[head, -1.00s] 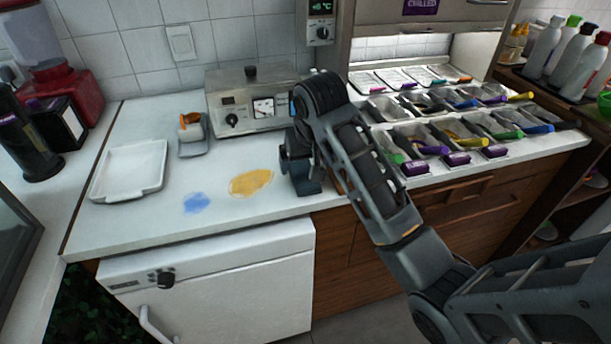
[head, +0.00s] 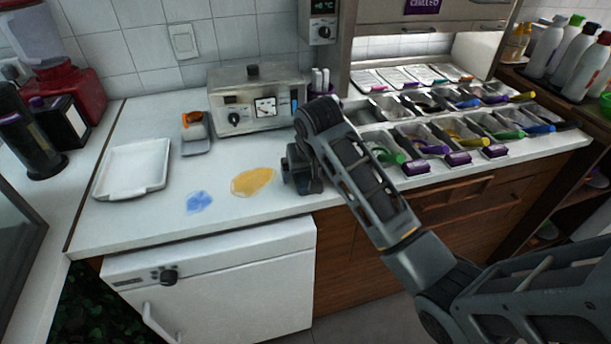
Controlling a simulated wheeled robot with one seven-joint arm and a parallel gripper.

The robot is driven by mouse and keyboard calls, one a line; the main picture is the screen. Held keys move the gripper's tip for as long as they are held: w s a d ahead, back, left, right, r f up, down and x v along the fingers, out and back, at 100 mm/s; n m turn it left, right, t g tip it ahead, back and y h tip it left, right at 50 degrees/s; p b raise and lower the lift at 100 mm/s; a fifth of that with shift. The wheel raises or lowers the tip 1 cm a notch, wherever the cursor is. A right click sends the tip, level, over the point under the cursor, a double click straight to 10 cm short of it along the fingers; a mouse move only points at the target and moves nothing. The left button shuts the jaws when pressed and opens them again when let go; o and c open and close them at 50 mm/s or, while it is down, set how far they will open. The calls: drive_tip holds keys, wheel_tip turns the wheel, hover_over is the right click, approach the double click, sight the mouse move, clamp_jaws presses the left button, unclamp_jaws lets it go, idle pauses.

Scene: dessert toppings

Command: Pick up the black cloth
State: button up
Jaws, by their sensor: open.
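I cannot make out a black cloth anywhere in the head view; my arm hides part of the counter behind it. My gripper (head: 290,172) is open, low over the white counter (head: 235,215), close to its front edge. It is just right of the yellow spill. The fingertips are small and dark here, and I cannot see anything between them.
A yellow spill (head: 253,181) and a blue spill (head: 199,202) lie on the counter. A white tray (head: 132,168) is at left. A metal appliance (head: 254,103) stands behind my gripper. Topping bins (head: 420,136) fill the right side.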

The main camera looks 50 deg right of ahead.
sight(306, 174)
drive_tip(key=shift+f, duration=0.2)
idle(0.3)
drive_tip(key=c, duration=1.1)
drive_tip(key=shift+c, duration=0.2)
drive_tip(key=shift+r, duration=0.1)
wheel_tip(306, 174, up, 10)
drive_tip(key=shift+r+b, duration=0.2)
drive_tip(key=shift+b, duration=0.15)
drive_tip(key=o, duration=0.6)
drive_tip(key=c, duration=0.4)
